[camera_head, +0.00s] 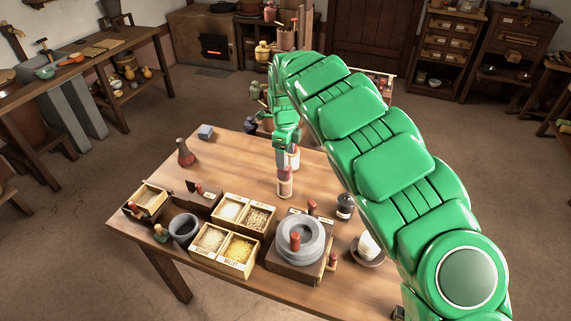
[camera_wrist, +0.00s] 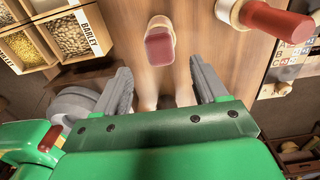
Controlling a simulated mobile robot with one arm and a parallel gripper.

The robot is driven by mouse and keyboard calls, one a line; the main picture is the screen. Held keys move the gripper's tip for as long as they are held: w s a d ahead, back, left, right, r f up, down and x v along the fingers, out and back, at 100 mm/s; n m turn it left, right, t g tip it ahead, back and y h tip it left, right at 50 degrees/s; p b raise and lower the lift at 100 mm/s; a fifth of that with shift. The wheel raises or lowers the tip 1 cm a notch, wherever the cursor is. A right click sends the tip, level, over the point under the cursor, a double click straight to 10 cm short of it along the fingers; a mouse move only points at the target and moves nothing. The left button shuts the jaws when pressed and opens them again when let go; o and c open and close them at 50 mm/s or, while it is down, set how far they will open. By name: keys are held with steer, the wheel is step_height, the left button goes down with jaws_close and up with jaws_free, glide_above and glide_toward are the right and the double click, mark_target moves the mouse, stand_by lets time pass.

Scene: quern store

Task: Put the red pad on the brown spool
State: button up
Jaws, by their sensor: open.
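The red pad (camera_wrist: 159,46) shows in the wrist view as a small dark-red rounded block. It appears to rest on a pale tan-brown upright piece (camera_wrist: 161,22), probably the spool, though its lower part is mostly hidden. In the head view a reddish top (camera_head: 285,171) sits on a pale cylinder (camera_head: 285,188) on the table, just below my gripper (camera_head: 284,148). In the wrist view my gripper (camera_wrist: 159,68) is open, its fingers apart with nothing between the tips. The pad lies just beyond the fingertips, roughly centred between them.
A cream piece with a red handle (camera_wrist: 270,18) stands close on the right in the wrist view. Grain boxes (camera_head: 243,213), a stone quern (camera_head: 299,238), a grey mortar (camera_head: 184,229) and a dark jar (camera_head: 345,206) crowd the front. The table's left rear is fairly clear around a red-brown flask (camera_head: 185,154).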

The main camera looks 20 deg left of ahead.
mark_target(287, 168)
step_height(287, 168, up, 5)
steer(key=shift+r, duration=0.1)
stand_by(0.5)
steer(key=d+r+n+h, duration=0.1)
steer(key=d+r, duration=0.3)
steer(key=d, duration=0.5)
steer(key=d+r+n, duration=0.1)
steer(key=d+r, duration=0.3)
steer(key=d, duration=0.4)
steer(key=s+d+r+n, duration=0.2)
steer(key=s+d+r, duration=0.1)
steer(key=s+d, duration=0.3)
steer(key=s+d+r+n, duration=0.1)
steer(key=s+d+r, duration=0.2)
steer(key=d, duration=0.6)
steer(key=s+d+r+n, duration=0.1)
steer(key=s+d+n, duration=0.55)
steer(key=s, duration=0.75)
steer(key=s+d+f+n+g, duration=0.1)
steer(key=s+f+n, duration=0.1)
steer(key=s, duration=0.8)
steer(key=s+d+f+n+y, duration=0.1)
steer(key=s+n, duration=0.3)
steer(key=s, duration=0.6)
steer(key=shift+d+f+g, duration=0.4)
steer(key=shift+d+f, duration=0.15)
